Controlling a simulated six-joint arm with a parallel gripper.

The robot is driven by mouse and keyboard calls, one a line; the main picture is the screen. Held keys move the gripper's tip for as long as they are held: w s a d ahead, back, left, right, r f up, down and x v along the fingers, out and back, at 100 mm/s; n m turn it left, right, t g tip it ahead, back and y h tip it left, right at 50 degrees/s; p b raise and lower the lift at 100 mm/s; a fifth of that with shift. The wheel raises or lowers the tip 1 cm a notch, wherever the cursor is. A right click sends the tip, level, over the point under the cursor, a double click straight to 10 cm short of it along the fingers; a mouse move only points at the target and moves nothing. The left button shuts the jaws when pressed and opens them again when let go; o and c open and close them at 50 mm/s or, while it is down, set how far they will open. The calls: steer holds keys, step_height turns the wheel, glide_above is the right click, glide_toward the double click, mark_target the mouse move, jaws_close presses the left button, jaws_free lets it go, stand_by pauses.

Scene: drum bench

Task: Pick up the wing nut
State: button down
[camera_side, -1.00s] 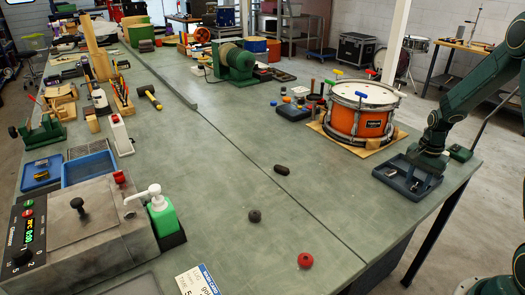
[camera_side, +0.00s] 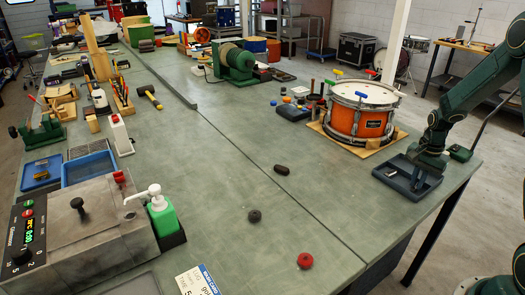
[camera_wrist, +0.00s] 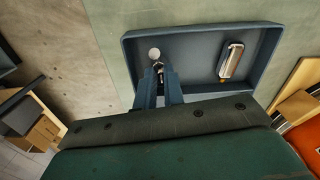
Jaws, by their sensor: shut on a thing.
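My gripper (camera_wrist: 159,75) is shut, its two blue-grey fingers together over the left part of a shallow dark blue-grey tray (camera_wrist: 200,29). A small metallic piece, which looks like the wing nut (camera_wrist: 158,66), shows at the fingertips, mostly hidden by them. Whether it is clear of the tray floor cannot be told. A pale round disc (camera_wrist: 154,54) is just beyond the fingertips. In the side view my gripper (camera_side: 417,180) is over the tray (camera_side: 391,178) at the bench's right edge. The wing nut cannot be made out there.
A silvery oblong item (camera_wrist: 231,60) lies in the tray's right part. An orange drum (camera_side: 357,120) stands on a wooden board left of the tray. A red knob-like piece (camera_side: 305,261) and two dark pieces lie on the bench. The bench middle is mostly clear.

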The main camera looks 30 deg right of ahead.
mark_target(416, 183)
step_height(416, 183, up, 20)
stand_by(0.7)
steer(key=shift+w, duration=0.1)
stand_by(0.4)
